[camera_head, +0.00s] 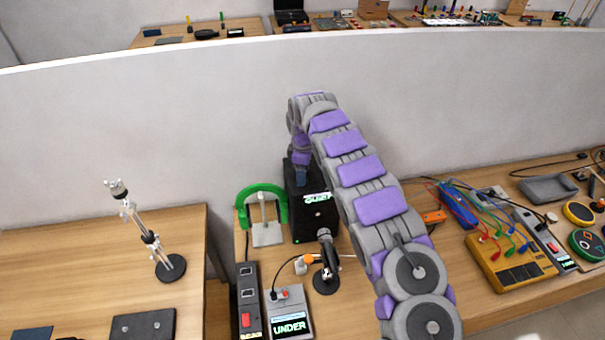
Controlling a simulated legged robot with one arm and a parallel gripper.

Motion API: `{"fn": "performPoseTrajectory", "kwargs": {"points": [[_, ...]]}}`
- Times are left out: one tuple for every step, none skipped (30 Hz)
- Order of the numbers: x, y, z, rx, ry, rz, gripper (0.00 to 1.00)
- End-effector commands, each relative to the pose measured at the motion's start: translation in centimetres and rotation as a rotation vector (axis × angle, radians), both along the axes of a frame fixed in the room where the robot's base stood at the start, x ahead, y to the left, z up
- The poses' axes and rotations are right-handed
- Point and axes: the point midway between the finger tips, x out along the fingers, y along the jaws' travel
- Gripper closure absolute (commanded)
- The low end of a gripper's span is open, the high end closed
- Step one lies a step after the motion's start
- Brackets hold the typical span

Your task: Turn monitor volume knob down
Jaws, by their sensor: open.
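The monitor, a black box (301,228), stands upright on the middle bench near the white partition. A small lit screen with green text (316,198) shows near its top right, and a small green light is low on its front. A small round mark shows below the screen, but I cannot tell whether it is the volume knob. My arm reaches up from the lower right and bends down at the far end. My gripper (301,176) is at the top of the black box, small and partly hidden. It is open, and I cannot tell whether it touches the box.
A green arch on a grey stand (265,220) is just left of the monitor. A black microphone on a stand (326,262) is in front. A power strip (249,300) and a box reading "UNDER" (290,312) lie nearer. A yellow multimeter-like unit (510,262) and cables fill the right.

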Motion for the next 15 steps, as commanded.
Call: {"fn": "performPoseTrajectory", "kwargs": {"points": [[0.0,0.0,0.8,0.0,-0.003,0.001,0.41],[0.0,0.1,1.3,0.0,-0.002,0.001,0.41],[0.0,0.1,2.1,-0.001,-0.001,0.001,0.41],[0.0,0.1,2.7,0.0,-0.003,0.001,0.41],[0.1,0.2,3.4,0.001,-0.005,0.002,0.41],[0.1,0.2,4.4,0.002,-0.005,0.002,0.41],[0.1,0.2,5.0,0.001,-0.004,0.001,0.41],[0.1,0.2,5.4,0.001,-0.003,0.001,0.41],[0.2,0.2,6.1,0.002,-0.004,0.001,0.41],[0.2,0.2,6.6,0.001,-0.003,0.001,0.41],[0.2,0.2,7.2,0.001,-0.004,0.001,0.41],[0.2,0.2,7.8,0.001,-0.005,0.001,0.41],[0.2,0.2,8.1,0.0,-0.004,0.002,0.41],[0.2,0.3,8.5,0.0,-0.003,0.002,0.41],[0.2,0.3,9.0,0.001,-0.002,0.003,0.41]]}}
